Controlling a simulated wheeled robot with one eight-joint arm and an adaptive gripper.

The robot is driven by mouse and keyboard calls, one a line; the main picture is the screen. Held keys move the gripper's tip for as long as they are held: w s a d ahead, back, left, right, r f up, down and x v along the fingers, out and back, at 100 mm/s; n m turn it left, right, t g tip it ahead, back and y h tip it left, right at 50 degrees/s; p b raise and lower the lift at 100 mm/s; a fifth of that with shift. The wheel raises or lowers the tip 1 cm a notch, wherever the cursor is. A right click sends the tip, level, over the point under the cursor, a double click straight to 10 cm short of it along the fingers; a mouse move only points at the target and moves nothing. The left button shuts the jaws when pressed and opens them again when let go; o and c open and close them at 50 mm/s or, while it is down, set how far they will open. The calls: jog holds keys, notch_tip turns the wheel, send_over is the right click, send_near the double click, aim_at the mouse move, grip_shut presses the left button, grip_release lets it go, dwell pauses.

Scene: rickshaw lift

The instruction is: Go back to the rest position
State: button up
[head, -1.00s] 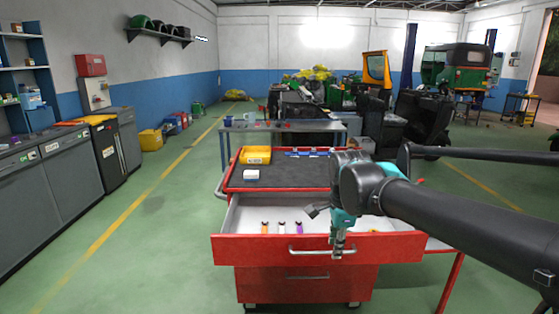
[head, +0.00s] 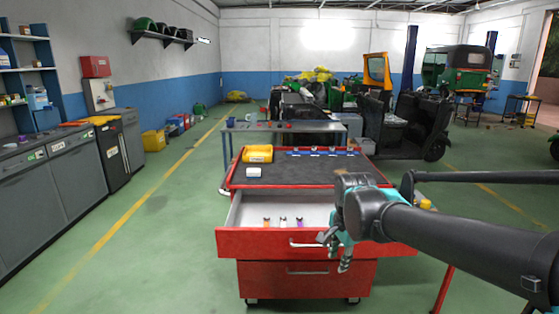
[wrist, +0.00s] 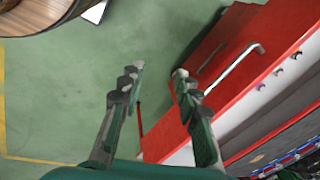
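My gripper (head: 338,252) hangs in front of the open top drawer (head: 258,242) of the red tool cart (head: 305,275) in the head view. In the wrist view my gripper (wrist: 155,75) shows two fingers apart with nothing between them, and green floor shows through the gap. The red drawer front (wrist: 215,60) with its metal handle (wrist: 232,68) lies to the right of the fingers, and I cannot tell whether the right finger touches it. My arm comes in from the right of the head view and hides the cart's right side.
Several small bottles (head: 283,222) stand in the open drawer. A yellow bin (head: 258,153) and a white box (head: 258,173) sit on the cart top. A workbench (head: 285,127) stands behind. Grey cabinets (head: 75,170) line the left wall. The green floor (head: 165,235) left of the cart is clear.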

jog(key=s+d+f+n+t, duration=0.1)
jog(key=s+d+f+n, duration=0.2)
jog(key=f+n, duration=0.8)
jog(key=shift+s+n+t, duration=0.2)
jog(key=shift+n+t, duration=0.1)
jog(key=shift+n, duration=1)
